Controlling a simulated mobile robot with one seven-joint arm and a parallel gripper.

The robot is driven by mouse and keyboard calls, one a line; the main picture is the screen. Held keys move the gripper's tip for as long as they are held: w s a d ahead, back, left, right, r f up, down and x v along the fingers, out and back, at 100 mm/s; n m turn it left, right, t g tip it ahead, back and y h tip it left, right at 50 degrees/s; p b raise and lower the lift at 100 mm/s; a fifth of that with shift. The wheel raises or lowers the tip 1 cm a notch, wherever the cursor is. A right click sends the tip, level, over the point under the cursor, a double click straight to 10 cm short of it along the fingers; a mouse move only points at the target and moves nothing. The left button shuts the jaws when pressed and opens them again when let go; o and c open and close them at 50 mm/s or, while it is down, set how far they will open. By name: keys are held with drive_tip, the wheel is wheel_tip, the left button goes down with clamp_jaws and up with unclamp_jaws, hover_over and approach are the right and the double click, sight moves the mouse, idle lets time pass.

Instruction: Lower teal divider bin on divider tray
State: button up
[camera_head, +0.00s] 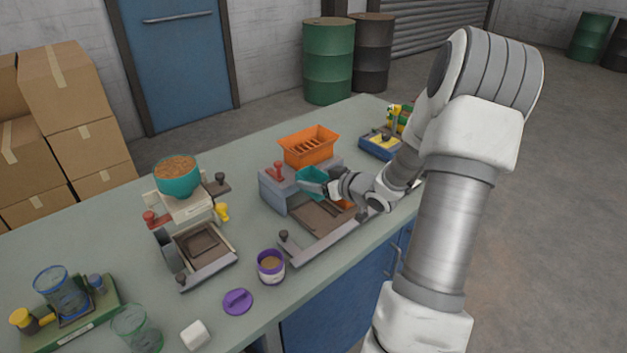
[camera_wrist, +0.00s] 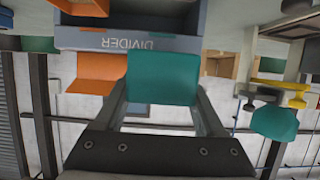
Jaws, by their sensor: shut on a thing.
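The teal bin (camera_head: 311,176) is in my gripper (camera_head: 326,187), between its two fingers. In the wrist view the teal bin (camera_wrist: 163,78) fills the space between the fingers. In the head view it is above the back part of the divider tray (camera_head: 322,238), a brown-floored tray with a grey front edge; I cannot tell the exact gap. A small orange part (camera_head: 343,204) shows at the tray beside my gripper, partly hidden by it. The grey divider station (camera_head: 272,192) stands behind, and its DIVIDER label (camera_wrist: 147,43) shows upside down in the wrist view.
An orange slotted hopper (camera_head: 308,147) tops the divider station, with a red knob (camera_head: 277,171) beside it. A teal bowl of grain (camera_head: 177,177) stands on a scale-like station to the left. A purple-rimmed cup (camera_head: 271,267) and purple lid (camera_head: 237,301) are near the front edge.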

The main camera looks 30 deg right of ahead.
drive_tip(key=b, duration=0.5)
hover_over(315, 215)
wheel_tip(315, 215, down, 5)
drive_tip(key=shift+f, duration=0.2)
drive_tip(key=shift+f+b, duration=0.6)
drive_tip(key=shift+f, duration=0.5)
drive_tip(key=shift+f, duration=0.7)
idle(0.9)
drive_tip(key=o, duration=1.3)
wheel_tip(315, 215, up, 8)
drive_tip(key=p, duration=0.7)
drive_tip(key=shift+r+p, duration=0.1)
drive_tip(key=shift+p, duration=0.25)
